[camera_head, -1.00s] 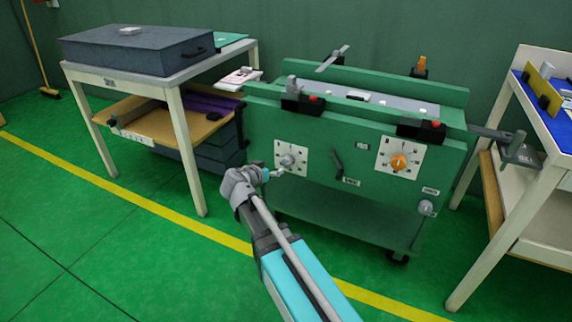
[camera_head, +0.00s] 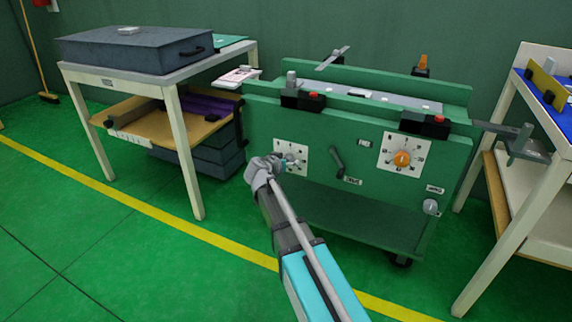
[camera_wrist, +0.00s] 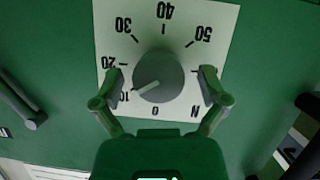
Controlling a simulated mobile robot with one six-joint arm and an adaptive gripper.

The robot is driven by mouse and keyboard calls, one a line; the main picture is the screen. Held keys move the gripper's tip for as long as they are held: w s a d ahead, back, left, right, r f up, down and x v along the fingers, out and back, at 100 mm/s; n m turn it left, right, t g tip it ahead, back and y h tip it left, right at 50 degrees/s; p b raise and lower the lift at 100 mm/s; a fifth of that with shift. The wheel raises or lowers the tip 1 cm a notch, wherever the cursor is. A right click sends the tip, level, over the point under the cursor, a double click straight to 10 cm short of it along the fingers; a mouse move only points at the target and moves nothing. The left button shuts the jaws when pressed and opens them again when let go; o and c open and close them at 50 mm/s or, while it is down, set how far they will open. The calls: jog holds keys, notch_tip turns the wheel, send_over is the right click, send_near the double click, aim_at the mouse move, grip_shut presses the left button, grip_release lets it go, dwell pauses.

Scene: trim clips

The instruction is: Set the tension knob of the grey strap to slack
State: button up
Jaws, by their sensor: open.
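The grey knob (camera_wrist: 158,77) sits on a white dial plate (camera_wrist: 112,20) with numbers from 0 to 50 and an N, upside down in the wrist view. Its pale pointer line is directed at the 10. My gripper (camera_wrist: 160,88) is open, with one finger on each side of the knob; I cannot tell whether they touch it. In the head view my gripper (camera_head: 283,163) is at the left dial plate (camera_head: 304,158) on the green machine's front and partly hides the grey knob. No label naming the grey strap is readable.
The green machine (camera_head: 330,125) also carries an orange knob (camera_head: 401,159) on a second dial, a dark lever (camera_head: 337,162) and a small grey knob (camera_head: 430,207) low at right. A table (camera_head: 190,75) stands left, a white shelf (camera_head: 530,190) right. The floor in front is clear.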

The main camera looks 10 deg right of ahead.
jog(key=shift+c, duration=0.2)
jog(key=c, duration=1.1)
jog(key=shift+w, duration=0.1)
jog(key=n+h+b, duration=0.1)
jog(key=n, duration=0.1)
jog(key=n+g+h, duration=0.1)
jog(key=shift+f+n+b, duration=0.2)
jog(key=shift+n+b, duration=0.15)
jog(key=shift+n, duration=0.05)
jog(key=n+h+b, duration=0.1)
jog(key=n+h, duration=0.1)
jog(key=shift+n+b, duration=0.4)
jog(key=shift+n, duration=0.5)
jog(key=shift+r+b, duration=0.1)
jog(key=shift+b, duration=0.2)
